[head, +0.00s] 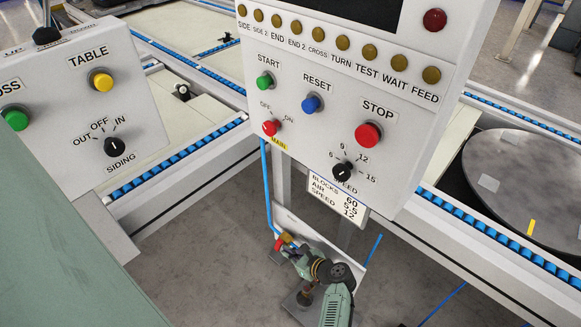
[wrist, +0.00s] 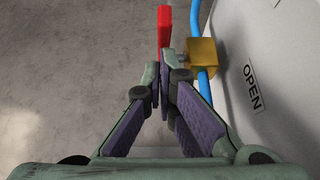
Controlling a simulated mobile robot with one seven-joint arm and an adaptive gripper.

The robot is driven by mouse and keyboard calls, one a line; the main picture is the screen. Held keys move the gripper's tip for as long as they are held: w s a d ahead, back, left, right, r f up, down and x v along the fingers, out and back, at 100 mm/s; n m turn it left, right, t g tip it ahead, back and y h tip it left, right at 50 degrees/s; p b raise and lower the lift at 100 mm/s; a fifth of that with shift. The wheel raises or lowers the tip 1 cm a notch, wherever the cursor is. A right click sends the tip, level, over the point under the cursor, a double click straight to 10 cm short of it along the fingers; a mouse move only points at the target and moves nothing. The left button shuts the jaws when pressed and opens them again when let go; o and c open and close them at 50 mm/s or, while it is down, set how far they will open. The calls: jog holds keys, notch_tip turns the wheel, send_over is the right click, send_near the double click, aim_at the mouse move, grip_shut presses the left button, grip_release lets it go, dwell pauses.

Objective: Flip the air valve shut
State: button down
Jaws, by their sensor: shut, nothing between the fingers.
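The air valve has a brass body (wrist: 203,53) on a blue hose (wrist: 197,14) and a red lever (wrist: 164,26). In the wrist view the lever is at top centre, just beyond my fingertips, and the body is to their right. My gripper (wrist: 160,76) is shut and empty, its tips close to the lever's lower end; I cannot tell whether they touch it. In the head view the red lever (head: 278,243) shows small beside my gripper (head: 291,250), low in the middle. My gripper partly hides the valve there.
A white plate with an OPEN label (wrist: 252,88) stands right of the valve in the wrist view. Above the valve in the head view is a control panel (head: 340,110) with buttons and knobs. Conveyor rails (head: 480,225) run on both sides. Grey floor lies below.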

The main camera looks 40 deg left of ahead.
aim_at(281, 242)
jog(key=p, duration=0.2)
jog(key=r+h+p, duration=0.1)
jog(key=p, duration=0.1)
jog(key=shift+a+r+p, duration=0.3)
jog(key=shift+w+a+p, duration=0.1)
jog(key=shift+a+p, duration=0.4)
jog(key=shift+p, duration=0.2)
jog(key=shift+r, duration=0.15)
jog(key=shift+r+p, duration=0.7)
jog(key=shift+p, duration=0.25)
